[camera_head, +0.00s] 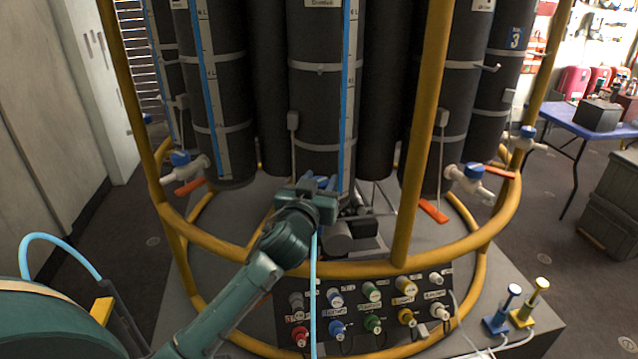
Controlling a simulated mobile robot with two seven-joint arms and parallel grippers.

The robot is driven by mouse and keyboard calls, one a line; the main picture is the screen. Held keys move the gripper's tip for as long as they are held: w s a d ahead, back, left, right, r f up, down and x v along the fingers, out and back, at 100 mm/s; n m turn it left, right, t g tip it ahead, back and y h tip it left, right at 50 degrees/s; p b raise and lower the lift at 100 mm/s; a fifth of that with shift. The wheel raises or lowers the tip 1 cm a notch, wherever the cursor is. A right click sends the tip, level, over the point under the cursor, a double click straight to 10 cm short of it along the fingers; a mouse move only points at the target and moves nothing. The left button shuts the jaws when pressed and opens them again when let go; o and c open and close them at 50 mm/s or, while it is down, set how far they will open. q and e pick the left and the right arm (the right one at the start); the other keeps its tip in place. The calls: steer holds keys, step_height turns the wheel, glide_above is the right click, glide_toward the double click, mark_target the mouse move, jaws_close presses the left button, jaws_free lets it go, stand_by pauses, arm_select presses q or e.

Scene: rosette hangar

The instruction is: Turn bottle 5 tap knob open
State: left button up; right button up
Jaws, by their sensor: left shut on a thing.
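My left arm reaches in from the lower left to the foot of the middle dark grey bottle (320,110). My left gripper (322,182) is at the tap there and is shut on its blue tap knob. The gripper and wrist hide most of this tap and knob, so I cannot tell how far the knob is turned. No number 5 is readable on this bottle. My right gripper is not in view.
Yellow frame tubes (422,130) ring the bottles. Other white taps with blue knobs show at left (185,170) and right (470,180). A connector panel (370,310) is below. A blue table (590,122) stands at right.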

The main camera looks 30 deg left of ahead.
arm_select(q)
steer(key=o, duration=1)
steer(key=s, duration=0.4)
steer(key=s+d+b, duration=0.1)
steer(key=s, duration=0.3)
steer(key=s+d+b, duration=0.1)
steer(key=s, duration=0.4)
steer(key=shift+d, duration=0.2)
